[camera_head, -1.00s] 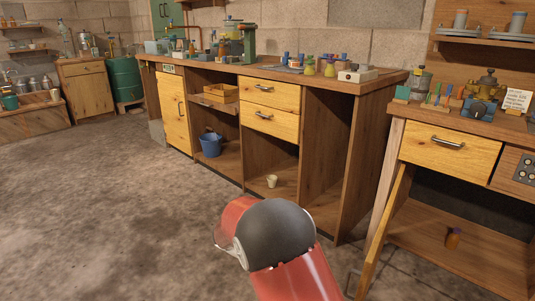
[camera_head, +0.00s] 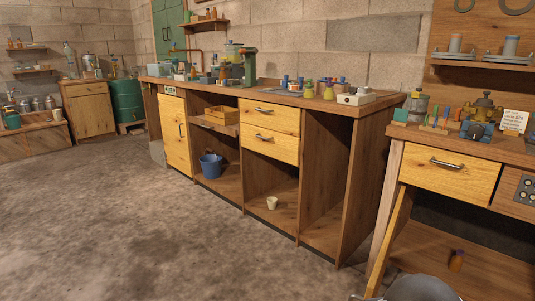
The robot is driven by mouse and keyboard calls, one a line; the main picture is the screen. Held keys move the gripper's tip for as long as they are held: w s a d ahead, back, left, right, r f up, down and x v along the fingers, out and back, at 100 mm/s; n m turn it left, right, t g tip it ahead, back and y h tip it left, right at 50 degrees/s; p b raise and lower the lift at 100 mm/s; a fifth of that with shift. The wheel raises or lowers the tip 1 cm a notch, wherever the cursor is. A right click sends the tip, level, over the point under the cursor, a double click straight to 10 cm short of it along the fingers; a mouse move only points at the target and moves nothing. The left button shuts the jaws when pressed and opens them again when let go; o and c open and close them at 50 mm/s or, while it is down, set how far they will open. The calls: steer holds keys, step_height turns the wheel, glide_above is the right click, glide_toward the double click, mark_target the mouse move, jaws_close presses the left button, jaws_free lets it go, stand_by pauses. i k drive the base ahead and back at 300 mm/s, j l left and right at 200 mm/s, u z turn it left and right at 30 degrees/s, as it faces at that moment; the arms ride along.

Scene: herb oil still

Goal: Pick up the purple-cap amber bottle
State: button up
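A small amber bottle with a dark purplish cap (camera_head: 456,261) stands on the floor of the open lower cabinet (camera_head: 415,252) under the right-hand bench. My gripper is not in view. A grey rounded shape, probably part of my arm, shows at the bottom edge, left of and in front of the bottle. The bottle is not covered by it.
The cabinet's wooden door (camera_head: 388,245) stands open at its left side. A closed drawer (camera_head: 449,179) is above the opening. The long bench (camera_head: 350,110) holds a blue bucket (camera_head: 211,166) and a small cup (camera_head: 272,202) on its lower shelf. Floor at left is clear.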

mark_target(456, 262)
steer(key=i+j+z, duration=0.3)
steer(key=z, duration=0.2)
steer(key=i+j+z, duration=0.25)
steer(key=j+z, duration=0.2)
steer(key=i+j+z, duration=0.2)
steer(key=j+z, duration=0.3)
steer(key=i+l+u, duration=0.1)
steer(key=l+u, duration=0.25)
steer(key=l, duration=0.55)
steer(key=l+u, duration=0.35)
steer(key=l, duration=0.5)
steer(key=k+l+u, duration=0.1)
steer(key=l+u, duration=0.25)
steer(key=l, duration=0.55)
steer(key=i+l, duration=0.2)
steer(key=i, duration=0.2)
steer(key=j+u, duration=0.05)
